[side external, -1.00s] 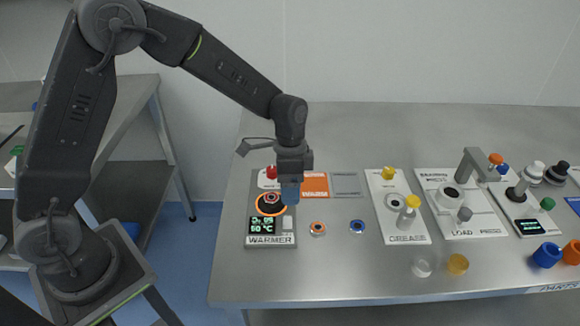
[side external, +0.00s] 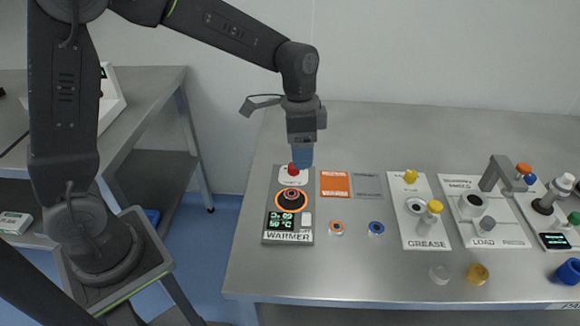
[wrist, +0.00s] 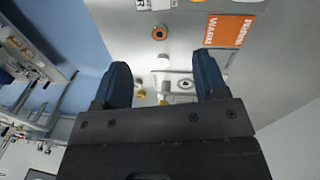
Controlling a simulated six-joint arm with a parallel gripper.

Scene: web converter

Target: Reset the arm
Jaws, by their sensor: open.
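My gripper (side external: 303,158) hangs over the back end of the warmer in the side view, its blue fingertips by the red knob (side external: 293,170). Whether it touches the knob cannot be told from this view. In the wrist view my gripper (wrist: 165,85) shows two blue fingers spread apart with nothing between them. The warmer (side external: 270,236) is a grey panel with an orange-ringed round seat (side external: 290,200) and a lit green display.
Orange (side external: 335,184) and grey (side external: 367,185) plates lie right of the warmer, with two small rings (side external: 336,228) (side external: 376,228) in front. The grease panel (side external: 411,226) and load panel (side external: 500,232) stand further right.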

